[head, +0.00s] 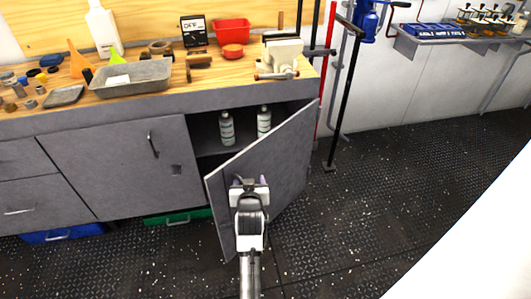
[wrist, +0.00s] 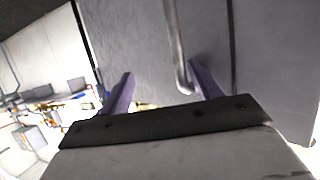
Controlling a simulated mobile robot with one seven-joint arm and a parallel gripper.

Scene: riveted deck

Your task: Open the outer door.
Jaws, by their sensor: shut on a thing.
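The outer door (head: 285,165) is the grey right-hand door of the cabinet under the bench. It stands partly open, its left edge swung out towards me, and its grey panel also fills much of the wrist view (wrist: 130,40). My gripper (head: 250,182) is at the door's outer face, near its free edge. In the wrist view, a metal bar handle (wrist: 175,45) runs between the two purple fingers, close beside the right one. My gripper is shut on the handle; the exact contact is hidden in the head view.
Inside the cabinet stand two bottles (head: 227,128). The left cabinet door (head: 120,165) is closed. A vise (head: 281,55) and a grey tray (head: 130,80) sit on the bench. Red and black poles (head: 345,90) stand right of the cabinet. The dark floor (head: 390,190) at right is clear.

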